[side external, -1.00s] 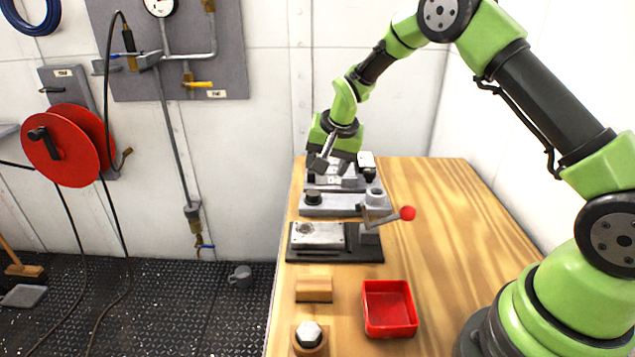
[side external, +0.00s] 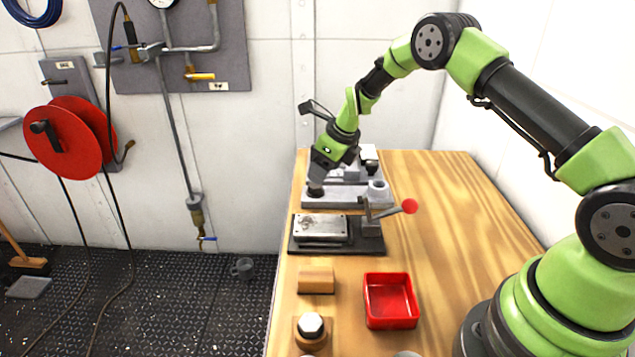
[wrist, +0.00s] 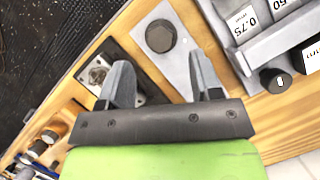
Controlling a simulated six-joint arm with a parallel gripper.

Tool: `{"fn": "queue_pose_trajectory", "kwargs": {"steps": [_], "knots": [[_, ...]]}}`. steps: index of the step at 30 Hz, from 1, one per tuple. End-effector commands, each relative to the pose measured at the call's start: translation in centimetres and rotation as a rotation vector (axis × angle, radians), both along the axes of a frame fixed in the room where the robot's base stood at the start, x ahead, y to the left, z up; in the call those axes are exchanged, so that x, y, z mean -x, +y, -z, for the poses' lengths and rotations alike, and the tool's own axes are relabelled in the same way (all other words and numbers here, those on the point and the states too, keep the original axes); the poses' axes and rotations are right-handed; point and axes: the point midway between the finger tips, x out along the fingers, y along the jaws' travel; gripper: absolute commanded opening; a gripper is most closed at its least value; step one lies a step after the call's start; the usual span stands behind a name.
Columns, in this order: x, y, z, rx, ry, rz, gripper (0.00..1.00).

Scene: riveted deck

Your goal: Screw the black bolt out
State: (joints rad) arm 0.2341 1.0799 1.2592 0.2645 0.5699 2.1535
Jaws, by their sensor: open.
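In the side view the black bolt (side external: 315,191) stands on a grey block (side external: 345,198), close under my gripper (side external: 317,177). My gripper (wrist: 163,78) is open and empty, its two fingers spread apart in the wrist view. The bolt head appears beyond the fingertips, roughly in line with the gap between them. How far the bolt is screwed in cannot be told.
A dark-based fixture (side external: 335,247) with a red-knobbed lever (side external: 410,206) stands nearer the camera. The table's right side is clear.

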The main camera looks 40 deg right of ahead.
Motion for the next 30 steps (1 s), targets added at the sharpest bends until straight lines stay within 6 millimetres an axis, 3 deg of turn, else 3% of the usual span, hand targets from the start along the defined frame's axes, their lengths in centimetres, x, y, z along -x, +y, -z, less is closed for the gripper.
{"fn": "queue_pose_trajectory", "kwargs": {"steps": [4,9,21,27,30], "knots": [[-0.9,0.3,2.5,0.001,0.002,-0.001,0.59],[-1.6,0.5,4.1,0.001,0.001,-0.003,0.59],[-1.8,0.5,4.6,0.002,-0.001,-0.002,0.59],[-1.8,0.5,4.6,0.002,-0.001,-0.002,0.13],[-1.8,0.5,4.6,0.002,-0.001,-0.002,0.09]]}}
